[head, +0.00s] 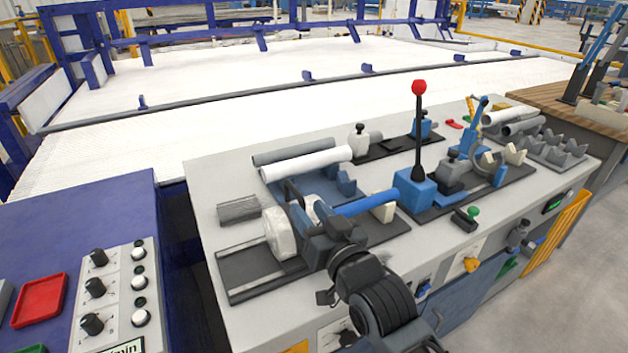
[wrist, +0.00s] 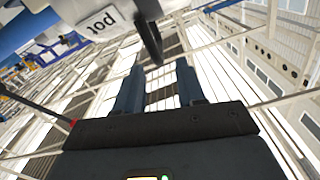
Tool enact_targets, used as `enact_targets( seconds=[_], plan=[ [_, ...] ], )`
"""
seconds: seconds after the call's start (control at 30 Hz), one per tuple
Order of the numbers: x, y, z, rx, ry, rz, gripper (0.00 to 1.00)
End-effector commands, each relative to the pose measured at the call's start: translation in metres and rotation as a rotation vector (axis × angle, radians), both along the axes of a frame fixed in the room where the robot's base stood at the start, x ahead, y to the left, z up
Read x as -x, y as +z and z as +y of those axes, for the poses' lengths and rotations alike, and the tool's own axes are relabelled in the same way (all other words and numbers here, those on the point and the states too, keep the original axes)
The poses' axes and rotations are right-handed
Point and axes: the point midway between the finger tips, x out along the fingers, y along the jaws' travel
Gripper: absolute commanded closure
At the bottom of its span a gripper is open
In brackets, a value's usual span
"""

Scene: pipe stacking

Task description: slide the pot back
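The pot is a white part with a printed "pot" label (wrist: 103,20) at the top of the wrist view, with a dark handle (wrist: 150,38) hanging from it. In the head view the white round body (head: 277,233) at the left end of the near fixture appears to be the pot. My gripper (wrist: 160,66) is open, its two fingers apart. The handle's end shows in the gap near the fingertips; I cannot tell whether it touches them. In the head view my dark gripper (head: 312,222) is right beside the white body and hides part of the fixture.
A blue bar (head: 367,202) and pale pipe (head: 305,163) lie close by. A lever with a red knob (head: 419,87) stands upright to the right. A grey ribbed block (head: 239,209) sits at the left. The dark base plate (head: 245,280) is bare at its near-left end.

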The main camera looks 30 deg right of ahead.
Motion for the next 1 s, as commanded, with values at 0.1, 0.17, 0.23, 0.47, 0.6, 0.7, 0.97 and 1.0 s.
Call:
enact_targets(
  seconds=[0.1,0.17,0.23,0.47,0.6,0.7,0.97,1.0],
  plan=[
    [-0.011,0.002,0.0,0.0,0.001,0.0,0.61],
    [-0.018,0.002,0.0,0.001,0.001,-0.001,0.61],
    [-0.029,0.003,0.0,0.002,0.0,-0.001,0.61],
    [-0.063,0.002,0.0,0.001,0.0,-0.001,0.61],
    [-0.074,0.001,0.0,0.001,0.0,-0.001,0.61],
    [-0.077,0.001,0.0,0.001,0.0,0.0,0.61],
    [-0.078,0.0,0.0,0.001,0.0,-0.001,0.63],
    [-0.078,0.0,0.0,0.001,0.0,-0.001,0.67]
  ],
)
